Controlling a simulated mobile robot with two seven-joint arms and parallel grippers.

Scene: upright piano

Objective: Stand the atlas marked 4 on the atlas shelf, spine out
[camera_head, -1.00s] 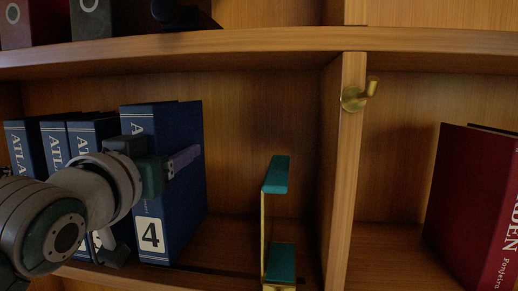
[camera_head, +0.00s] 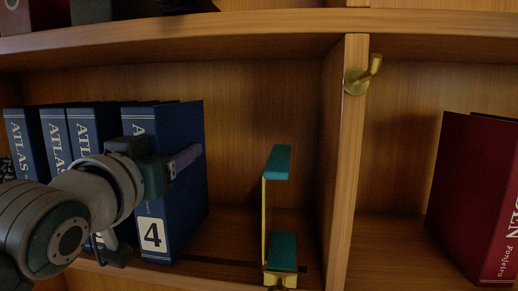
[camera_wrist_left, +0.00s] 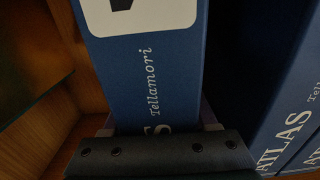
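The atlas marked 4 (camera_head: 152,232) is a thick blue book, upright in the shelf bay, its spine with the white label facing out. My left gripper (camera_head: 180,163) is shut on it, one purple finger along its right cover. In the left wrist view the atlas spine (camera_wrist_left: 150,70) sits between the fingers. I cannot tell whether its bottom touches the atlas shelf (camera_head: 225,238). Several other blue atlases (camera_head: 22,140) stand to its left, partly hidden by my arm. My right gripper is not in view.
A brass and teal bookend (camera_head: 280,250) stands to the right, with a bare gap between it and the atlas. A wooden divider (camera_head: 347,180) with a brass hook (camera_head: 358,80) closes the bay. A red book (camera_head: 475,190) stands beyond it. A shelf board (camera_head: 260,25) runs above.

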